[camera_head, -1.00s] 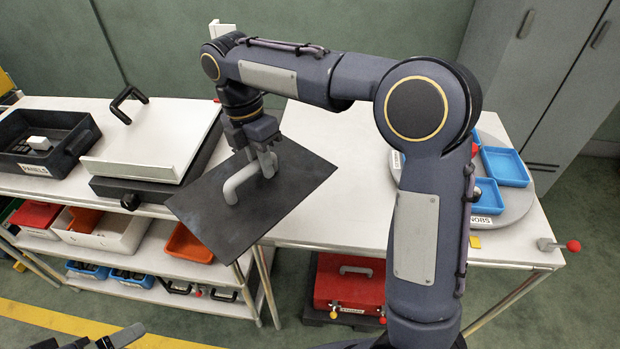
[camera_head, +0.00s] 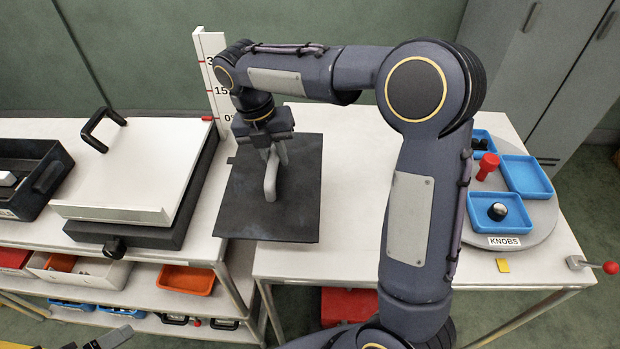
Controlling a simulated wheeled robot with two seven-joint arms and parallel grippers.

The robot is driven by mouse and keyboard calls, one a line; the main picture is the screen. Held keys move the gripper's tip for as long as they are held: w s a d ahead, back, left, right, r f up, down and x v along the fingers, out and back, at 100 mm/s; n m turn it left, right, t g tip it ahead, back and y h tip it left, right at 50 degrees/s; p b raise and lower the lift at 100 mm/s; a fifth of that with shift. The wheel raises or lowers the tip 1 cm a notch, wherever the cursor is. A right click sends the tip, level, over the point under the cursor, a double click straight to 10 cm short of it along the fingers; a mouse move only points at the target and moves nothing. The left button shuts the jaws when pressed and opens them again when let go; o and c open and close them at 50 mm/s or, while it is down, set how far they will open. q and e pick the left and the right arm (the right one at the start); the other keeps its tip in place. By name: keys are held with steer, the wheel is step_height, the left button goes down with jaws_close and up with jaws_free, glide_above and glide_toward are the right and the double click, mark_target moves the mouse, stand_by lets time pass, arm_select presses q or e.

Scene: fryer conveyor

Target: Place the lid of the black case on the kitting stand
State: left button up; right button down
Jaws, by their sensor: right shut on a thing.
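A flat black panel with a grey bar handle (camera_head: 301,212), which looks like the lid, hangs from my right gripper (camera_head: 273,152). The gripper is shut on the handle from above. The panel looks nearly level over the left end of the right-hand white table; whether it touches the table I cannot tell. To its left is a low black case (camera_head: 125,235) with a white top plate (camera_head: 130,175) and a black handle. I cannot tell which thing is the kitting stand. A dark part at the bottom left edge seems to be my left gripper (camera_head: 108,340), mostly cut off.
A white post with a number scale (camera_head: 211,75) stands behind the panel. A grey turntable (camera_head: 545,225) with blue bins of knobs is at the table's right. A black tray (camera_head: 45,200) sits far left. Bins fill the shelves below. The table's middle (camera_head: 350,180) is clear.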

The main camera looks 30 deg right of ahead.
mark_target(303, 159)
steer(key=d+f, duration=0.6)
steer(key=shift+s+d, duration=0.25)
steer(key=shift+d, duration=0.05)
steer(key=f, duration=0.1)
steer(key=d+f, duration=0.1)
steer(key=f, duration=0.1)
steer(key=shift+s+d+f+b, duration=0.1)
steer(key=shift+d+f+b, duration=0.1)
steer(key=shift+f+b, duration=0.15)
steer(key=shift+a+f, duration=0.1)
steer(key=shift+f, duration=0.3)
steer(key=c, duration=1.3)
jaws_free()
